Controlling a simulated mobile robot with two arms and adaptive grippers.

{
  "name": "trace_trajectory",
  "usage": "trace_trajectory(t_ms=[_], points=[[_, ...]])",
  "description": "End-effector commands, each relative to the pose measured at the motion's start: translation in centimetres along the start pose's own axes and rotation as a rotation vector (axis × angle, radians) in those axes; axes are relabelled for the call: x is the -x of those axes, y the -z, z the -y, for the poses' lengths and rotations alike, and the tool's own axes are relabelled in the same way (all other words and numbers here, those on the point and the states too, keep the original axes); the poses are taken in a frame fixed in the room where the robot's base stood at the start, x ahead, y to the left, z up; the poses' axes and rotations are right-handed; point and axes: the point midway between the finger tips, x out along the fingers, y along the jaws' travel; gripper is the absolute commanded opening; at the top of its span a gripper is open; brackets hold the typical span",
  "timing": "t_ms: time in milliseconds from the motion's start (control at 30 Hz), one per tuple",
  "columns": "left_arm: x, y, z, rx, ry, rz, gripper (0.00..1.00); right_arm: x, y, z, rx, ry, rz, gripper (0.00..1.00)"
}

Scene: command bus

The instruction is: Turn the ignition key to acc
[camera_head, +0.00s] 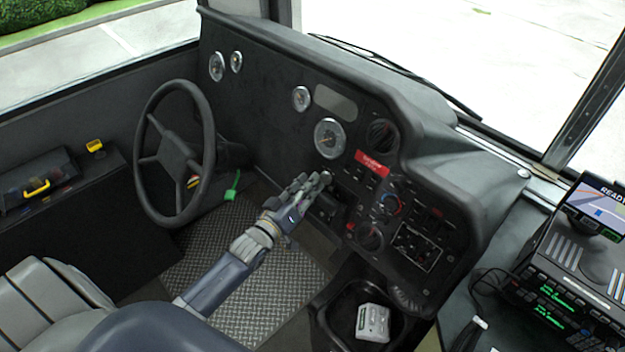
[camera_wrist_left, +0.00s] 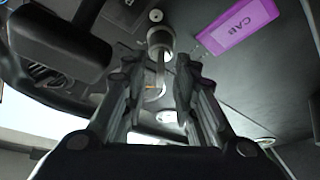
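My left gripper (camera_head: 311,183) reaches from the left to the dashboard, in front of the panel below the large gauge. In the left wrist view its two fingers (camera_wrist_left: 158,72) stand apart. A grey metal round-ended part (camera_wrist_left: 160,38), possibly the ignition switch or key, shows between and just beyond the fingertips. I cannot tell if the fingers touch it. In the head view a small grey round piece (camera_head: 326,177) shows at the fingertips; the fingers partly hide that area. No key position marking is readable. My right gripper is not in view.
The steering wheel (camera_head: 176,153) is left of my arm. The dashboard (camera_head: 275,105) holds gauges, knobs and a red label (camera_head: 372,164). A purple CAB label (camera_wrist_left: 238,25) is near the fingers in the wrist view. A dark bin (camera_head: 338,306) sits below, with a radio console (camera_head: 555,275) at right.

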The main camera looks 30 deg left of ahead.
Motion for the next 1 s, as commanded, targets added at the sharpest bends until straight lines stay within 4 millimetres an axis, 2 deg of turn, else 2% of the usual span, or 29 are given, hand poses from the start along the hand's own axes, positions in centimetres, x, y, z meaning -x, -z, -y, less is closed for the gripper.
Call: trace_trajectory(t_ms=[100, 233, 567, 600, 700, 1000], points=[[-1.4, 0.0, 0.0, 0.001, 0.0, -0.001, 0.26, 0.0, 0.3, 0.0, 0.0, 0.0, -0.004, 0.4], [-2.2, 0.0, 0.0, 0.001, 0.0, 0.0, 0.26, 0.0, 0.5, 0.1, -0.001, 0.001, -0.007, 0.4], [-2.5, 0.0, 0.0, 0.0, 0.0, 0.0, 0.26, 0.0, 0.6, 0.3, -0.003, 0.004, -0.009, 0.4], [-2.5, 0.0, 0.0, 0.0, 0.0, 0.0, 0.22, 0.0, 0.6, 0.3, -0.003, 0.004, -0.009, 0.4], [-2.5, 0.0, 0.0, 0.0, 0.0, 0.0, 0.0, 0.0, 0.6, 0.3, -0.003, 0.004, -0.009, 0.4], [-2.5, -0.1, 0.1, -0.012, -0.005, 0.0, 0.0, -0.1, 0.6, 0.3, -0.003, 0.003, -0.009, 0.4]])
